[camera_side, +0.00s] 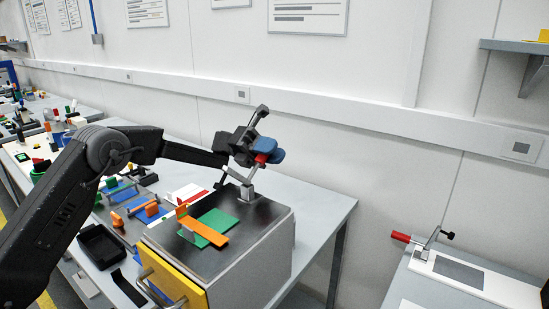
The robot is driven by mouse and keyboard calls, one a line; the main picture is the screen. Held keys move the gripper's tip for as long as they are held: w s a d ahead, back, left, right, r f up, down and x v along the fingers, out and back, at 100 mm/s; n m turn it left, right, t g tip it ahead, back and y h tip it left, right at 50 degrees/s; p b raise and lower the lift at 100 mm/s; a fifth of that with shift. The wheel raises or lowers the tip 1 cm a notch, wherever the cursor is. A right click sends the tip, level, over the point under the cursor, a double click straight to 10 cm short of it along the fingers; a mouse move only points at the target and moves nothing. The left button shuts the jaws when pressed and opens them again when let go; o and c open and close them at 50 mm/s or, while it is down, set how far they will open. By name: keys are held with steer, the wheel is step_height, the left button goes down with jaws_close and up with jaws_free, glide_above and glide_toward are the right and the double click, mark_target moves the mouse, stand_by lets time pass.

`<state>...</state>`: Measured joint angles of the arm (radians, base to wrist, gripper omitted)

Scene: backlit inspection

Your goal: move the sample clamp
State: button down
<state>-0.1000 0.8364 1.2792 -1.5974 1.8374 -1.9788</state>
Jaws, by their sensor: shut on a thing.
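The sample clamp (247,191) stands on the dark top of a grey cabinet, near its back edge. It has a pale metal base and a thin arm reaching up toward a red handle (262,158). My gripper (270,150), with blue finger pads, is shut on the red handle above the base. The pads and the dark gripper body hide part of the handle and linkage. A green plate (222,220) lies on the cabinet top, with an orange bar (205,231) across it.
The cabinet (262,250) has a yellow drawer front (170,284) with a bar handle. A cluttered bench with a black tray (101,246) lies left. Another red-handled clamp (424,250) stands on a white plate at right. A wall rises behind; a wall shelf (520,46) is upper right.

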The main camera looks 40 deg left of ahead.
steer(key=s+r+m+g+y, duration=0.1)
steer(key=s+r+m, duration=0.2)
steer(key=m, duration=0.6)
steer(key=shift+s+r+m+y, duration=0.15)
steer(key=shift+s+m+y, duration=0.2)
steer(key=shift+s, duration=0.95)
steer(key=c, duration=0.9)
jaws_free()
steer(key=a, duration=0.2)
steer(key=w+a, duration=0.1)
steer(key=a, duration=0.4)
steer(key=shift+w+a, duration=0.15)
